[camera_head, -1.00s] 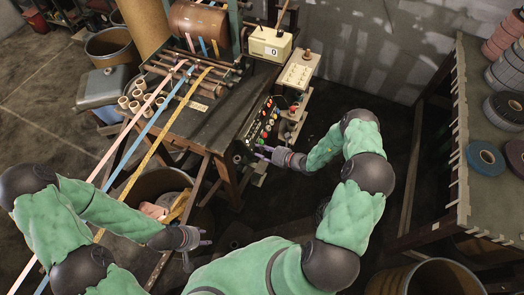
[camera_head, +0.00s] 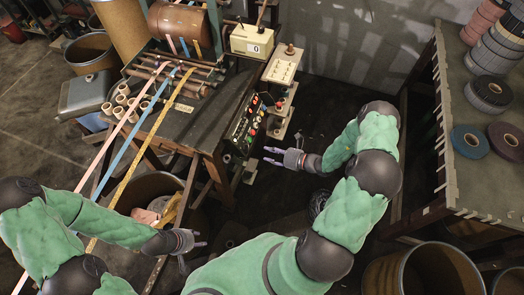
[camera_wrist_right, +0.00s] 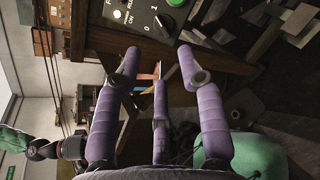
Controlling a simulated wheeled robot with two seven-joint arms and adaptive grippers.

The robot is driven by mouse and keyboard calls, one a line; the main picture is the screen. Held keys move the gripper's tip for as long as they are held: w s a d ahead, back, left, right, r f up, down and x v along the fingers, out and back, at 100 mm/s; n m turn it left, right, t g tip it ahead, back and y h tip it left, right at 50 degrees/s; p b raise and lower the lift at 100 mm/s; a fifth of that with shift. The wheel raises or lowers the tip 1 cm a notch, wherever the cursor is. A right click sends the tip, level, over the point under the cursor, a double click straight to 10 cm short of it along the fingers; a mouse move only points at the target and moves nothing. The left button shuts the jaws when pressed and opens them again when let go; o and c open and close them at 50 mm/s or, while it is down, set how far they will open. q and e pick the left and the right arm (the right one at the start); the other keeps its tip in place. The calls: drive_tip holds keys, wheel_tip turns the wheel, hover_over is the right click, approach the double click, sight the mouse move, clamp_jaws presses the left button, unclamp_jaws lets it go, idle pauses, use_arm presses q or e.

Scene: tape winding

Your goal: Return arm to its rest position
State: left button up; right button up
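My right gripper (camera_head: 272,155) is open and empty, just to the right of the control panel (camera_head: 247,122) with its coloured buttons, and apart from it. In the right wrist view its purple fingers (camera_wrist_right: 158,62) are spread with nothing between them. My left gripper (camera_head: 203,244) is low in the head view, beside the taut tapes and near a bin (camera_head: 135,190). Its fingers look apart and nothing shows between them.
The winding machine's table (camera_head: 175,125) carries a roller (camera_head: 180,25) and pink, blue and yellow tapes. A counter box (camera_head: 252,41) stands behind the panel. A shelf (camera_head: 475,185) with tape rolls is on the right, above a barrel (camera_head: 425,270). Open floor lies between the machine and shelf.

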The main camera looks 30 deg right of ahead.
drive_tip(key=shift+v, duration=0.8)
drive_tip(key=s+a+f+n+g+h, duration=0.1)
drive_tip(key=s+a+f+n+g, duration=0.2)
drive_tip(key=s+a+n+g, duration=0.75)
drive_tip(key=s+a+f+n+g+h, duration=0.25)
drive_tip(key=s+a+n, duration=0.55)
drive_tip(key=n, duration=0.7)
drive_tip(key=a+n, duration=0.1)
drive_tip(key=n, duration=0.1)
drive_tip(key=w+a+r+n+t, duration=0.1)
drive_tip(key=n, duration=0.2)
drive_tip(key=w+a+r+n, duration=0.1)
drive_tip(key=n, duration=0.2)
drive_tip(key=shift+w+a+t, duration=0.25)
drive_tip(key=shift+a+t, duration=0.15)
